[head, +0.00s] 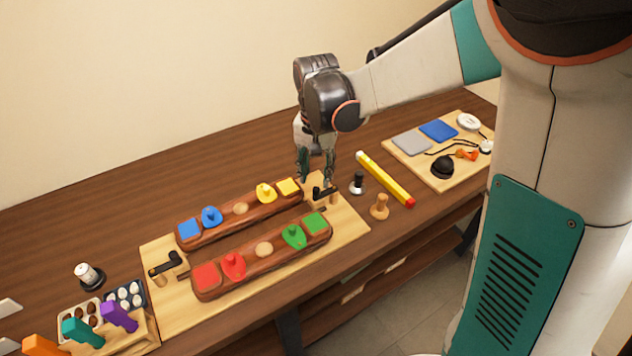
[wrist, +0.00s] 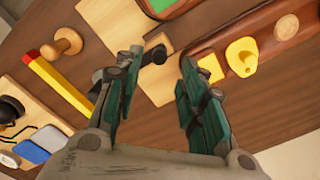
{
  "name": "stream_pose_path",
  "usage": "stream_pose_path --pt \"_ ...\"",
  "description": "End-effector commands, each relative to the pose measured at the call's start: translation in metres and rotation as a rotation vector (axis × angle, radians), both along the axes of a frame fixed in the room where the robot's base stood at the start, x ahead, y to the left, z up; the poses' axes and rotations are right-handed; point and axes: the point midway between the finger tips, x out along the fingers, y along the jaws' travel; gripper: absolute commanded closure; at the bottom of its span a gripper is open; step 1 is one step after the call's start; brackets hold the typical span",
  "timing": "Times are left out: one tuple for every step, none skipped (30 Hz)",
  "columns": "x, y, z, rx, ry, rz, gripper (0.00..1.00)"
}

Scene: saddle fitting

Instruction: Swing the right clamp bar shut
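The right clamp bar (head: 326,194) is black with a small upright knob and sits on a pale wood block at the right end of the fitting board (head: 345,232). In the wrist view the bar (wrist: 154,57) shows at the fingertips, partly hidden by the left-hand finger. My gripper (head: 317,181) points down over this bar, its fingers spread. In the wrist view my gripper (wrist: 161,68) is open, with nothing held between the pads. Whether a finger touches the bar, I cannot tell. The left clamp bar (head: 166,264) is at the board's other end.
Two dark wooden saddles (head: 258,213) (head: 270,262) with coloured pieces lie on the board. To the right are a black-and-white knob (head: 357,184), a wooden peg (head: 379,207), a yellow bar (head: 385,180) and a tray (head: 405,158). Coloured-handled tools (head: 83,331) stand front left.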

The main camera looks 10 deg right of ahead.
Motion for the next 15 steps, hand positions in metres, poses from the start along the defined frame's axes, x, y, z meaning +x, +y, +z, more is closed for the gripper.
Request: stream_pose_path --pt "-0.001 0.0 0.012 0.0 0.0 0.0 0.63" --pt "0.0 0.0 0.018 0.0 0.0 0.0 0.63" --pt "-0.001 0.0 0.025 0.0 0.0 0.0 0.63" --pt "0.0 0.0 0.031 0.0 0.0 0.0 0.63" --pt "0.0 0.0 0.036 0.0 0.0 0.0 0.63" --pt "-0.001 0.0 0.042 0.0 0.0 0.0 0.63" --pt "0.0 0.0 0.046 0.0 0.0 0.0 0.63" --pt "0.0 0.0 0.05 0.0 0.0 0.0 0.63" --pt "0.0 0.0 0.055 0.0 0.0 0.0 0.63" --pt "0.0 0.0 0.057 0.0 0.0 0.0 0.63" --pt "0.0 0.0 0.06 0.0 0.0 0.0 0.63" --pt "0.0 0.0 0.063 0.0 0.0 0.0 0.63" --pt "0.0 0.0 0.064 0.0 0.0 0.0 0.63" --pt "0.0 0.0 0.065 0.0 0.0 0.0 0.63" --pt "0.0 0.0 0.066 0.0 0.0 0.0 0.63"
